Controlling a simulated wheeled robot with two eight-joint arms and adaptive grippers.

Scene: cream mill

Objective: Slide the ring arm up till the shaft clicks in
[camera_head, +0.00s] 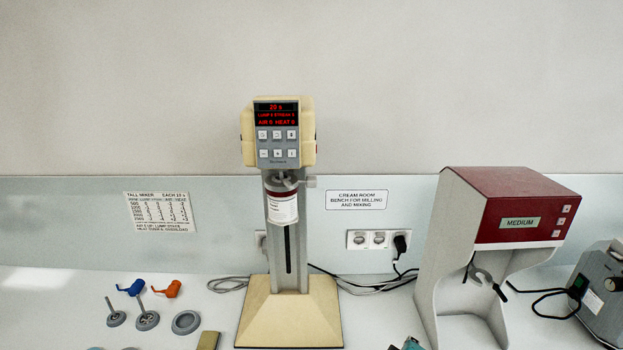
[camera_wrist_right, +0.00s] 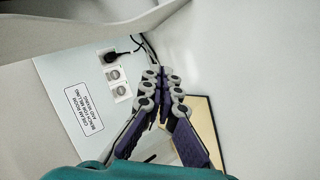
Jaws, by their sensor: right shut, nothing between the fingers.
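The tall mixer (camera_head: 278,133) stands in the middle of the bench, with a lit red display and buttons on its cream head. Just below the head, the grey ring arm (camera_head: 309,182) sits near the top of the slotted column (camera_head: 304,240). A white jar (camera_head: 283,209) with a dark red top hangs at the ring, in front of the column. Whether the shaft is seated is hidden. My right gripper (camera_wrist_right: 163,86) is shut and empty in the right wrist view, with the mixer's cream base (camera_wrist_right: 205,125) beyond it. My left gripper is not in view.
At the left lie a blue tool (camera_head: 131,288), an orange tool (camera_head: 167,289) and several grey discs, one a ring (camera_head: 186,322). A red-topped machine marked MEDIUM (camera_head: 527,222) stands at the right, beside a grey device (camera_head: 603,290). Cables run behind the mixer to wall sockets (camera_head: 378,239).

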